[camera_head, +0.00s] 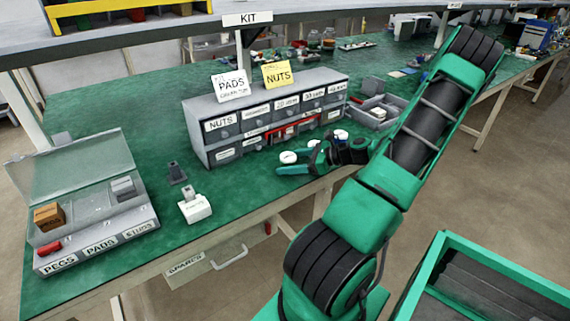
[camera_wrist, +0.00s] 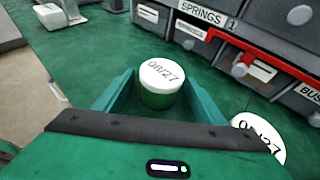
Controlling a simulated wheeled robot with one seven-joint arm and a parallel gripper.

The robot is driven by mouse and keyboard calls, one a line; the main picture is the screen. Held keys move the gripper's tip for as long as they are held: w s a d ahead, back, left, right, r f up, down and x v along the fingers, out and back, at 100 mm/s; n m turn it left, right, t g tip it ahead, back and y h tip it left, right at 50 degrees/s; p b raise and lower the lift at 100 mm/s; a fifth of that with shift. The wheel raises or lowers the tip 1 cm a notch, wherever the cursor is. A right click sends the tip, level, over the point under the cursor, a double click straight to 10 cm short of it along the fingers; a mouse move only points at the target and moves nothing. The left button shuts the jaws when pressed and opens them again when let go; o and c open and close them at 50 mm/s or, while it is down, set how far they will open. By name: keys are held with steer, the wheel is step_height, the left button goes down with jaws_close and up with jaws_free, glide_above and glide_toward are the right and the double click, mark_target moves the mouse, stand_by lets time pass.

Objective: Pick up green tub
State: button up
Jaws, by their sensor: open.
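The green tub (camera_wrist: 160,94) is a short round green tub with a white lid marked 08/27. It stands upright on the green bench. In the wrist view, my gripper (camera_wrist: 160,82) is open, with one finger on each side of the tub; whether either finger touches it I cannot tell. In the head view, my gripper (camera_head: 298,160) is low over the bench at the front of the drawer cabinet, with a white lid (camera_head: 288,157) near its fingertips. A second white lid (camera_wrist: 262,140) marked 08/27 shows outside the right finger, its body hidden by my gripper.
The grey drawer cabinet (camera_head: 262,112) stands close behind my gripper, with a red bar (camera_wrist: 270,58) across part of its front. Another white lid (camera_head: 341,134) is nearby. A white dispenser (camera_head: 194,207) and a lidded case (camera_head: 95,238) are to the left. The bench's front edge is close.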

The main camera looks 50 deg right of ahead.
steer(key=c, duration=1.2)
steer(key=shift+r, duration=0.15)
